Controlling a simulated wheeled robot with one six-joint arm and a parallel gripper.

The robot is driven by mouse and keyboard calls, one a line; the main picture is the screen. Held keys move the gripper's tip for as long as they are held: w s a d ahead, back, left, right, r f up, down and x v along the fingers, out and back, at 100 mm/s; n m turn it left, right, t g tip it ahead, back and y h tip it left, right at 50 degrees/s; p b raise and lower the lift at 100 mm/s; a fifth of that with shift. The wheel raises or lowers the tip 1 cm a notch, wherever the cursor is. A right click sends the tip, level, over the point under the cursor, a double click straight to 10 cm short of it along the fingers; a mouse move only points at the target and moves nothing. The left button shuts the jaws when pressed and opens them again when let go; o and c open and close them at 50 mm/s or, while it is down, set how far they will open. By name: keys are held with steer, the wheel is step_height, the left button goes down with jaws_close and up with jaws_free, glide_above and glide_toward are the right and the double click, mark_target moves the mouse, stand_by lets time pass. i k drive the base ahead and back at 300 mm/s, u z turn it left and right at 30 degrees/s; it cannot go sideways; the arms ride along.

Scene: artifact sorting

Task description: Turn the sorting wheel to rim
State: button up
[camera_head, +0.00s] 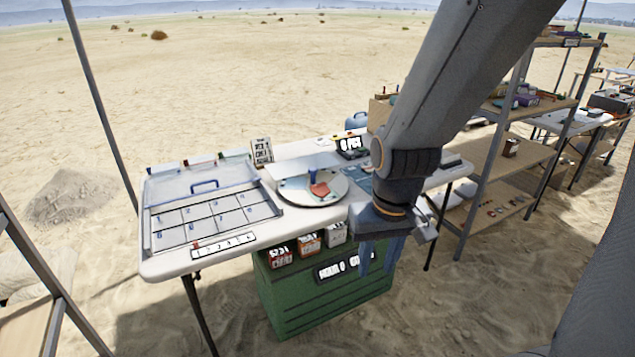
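The sorting wheel (291,195) is a pale round disc lying flat on the white folding table (165,265), near its middle. A reddish-brown piece (320,190) lies on the wheel, and a small blue upright knob (312,174) stands beside it. Any label on the wheel is too small to read. My gripper (380,262) points down in front of the table's near edge, to the right of the wheel and apart from it. Its two blue fingers are spread with a gap between them, and nothing shows in the gap. My arm hides part of the table's right side.
A compartment tray (148,243) with a clear blue-handled lid fills the table's left. Small labelled boxes (309,243) and a green crate (290,310) sit below the front edge. A shelf rack (512,165) stands right. Tent poles rise at left.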

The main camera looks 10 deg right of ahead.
mark_target(296, 189)
steer(key=z, duration=0.8)
steer(key=i, duration=1)
steer(key=u, duration=0.6)
steer(key=i, duration=0.85)
steer(key=u, duration=0.8)
